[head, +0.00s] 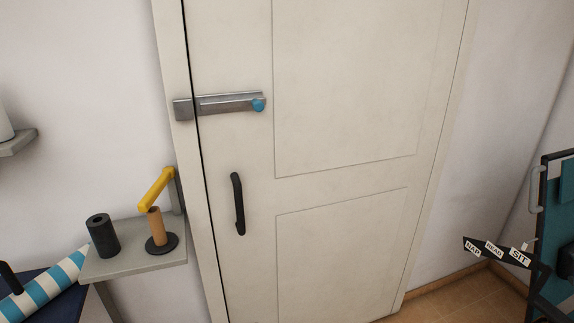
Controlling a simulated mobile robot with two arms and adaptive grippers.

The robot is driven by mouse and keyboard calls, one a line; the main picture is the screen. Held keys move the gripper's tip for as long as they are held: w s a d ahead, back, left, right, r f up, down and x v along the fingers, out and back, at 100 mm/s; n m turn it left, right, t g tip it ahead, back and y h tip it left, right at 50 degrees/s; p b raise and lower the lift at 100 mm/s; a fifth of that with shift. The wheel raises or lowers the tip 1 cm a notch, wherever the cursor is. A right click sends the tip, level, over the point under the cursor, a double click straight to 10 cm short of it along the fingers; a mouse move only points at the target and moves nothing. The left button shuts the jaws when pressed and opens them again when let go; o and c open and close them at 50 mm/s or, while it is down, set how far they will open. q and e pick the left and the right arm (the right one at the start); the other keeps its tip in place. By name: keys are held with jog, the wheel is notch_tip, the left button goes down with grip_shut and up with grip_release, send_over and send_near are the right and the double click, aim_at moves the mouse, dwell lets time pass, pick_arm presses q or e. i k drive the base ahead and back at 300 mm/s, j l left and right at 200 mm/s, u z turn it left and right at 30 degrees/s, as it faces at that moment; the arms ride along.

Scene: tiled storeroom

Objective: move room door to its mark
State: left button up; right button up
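The cream panelled room door (340,180) fills the middle of the head view. It looks shut or nearly shut, with a narrow dark gap along its left edge beside the frame (181,75). A black vertical pull handle (238,204) is fixed near that edge. Above it, a grey metal latch bar (225,102) with a blue knob (258,105) at its right end reaches across to a grey block (183,110) on the frame. I cannot make out a mark for the door. Neither of my grippers is in view.
A grey shelf (135,265) left of the door holds a black cylinder (102,236) and a wooden peg on a black base (157,230), under a yellow lever (157,190). A blue-and-white striped object (45,288) lies lower left. A teal-panelled rack (555,240) stands right.

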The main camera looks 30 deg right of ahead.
aim_at(317, 196)
jog(key=z, duration=1.15)
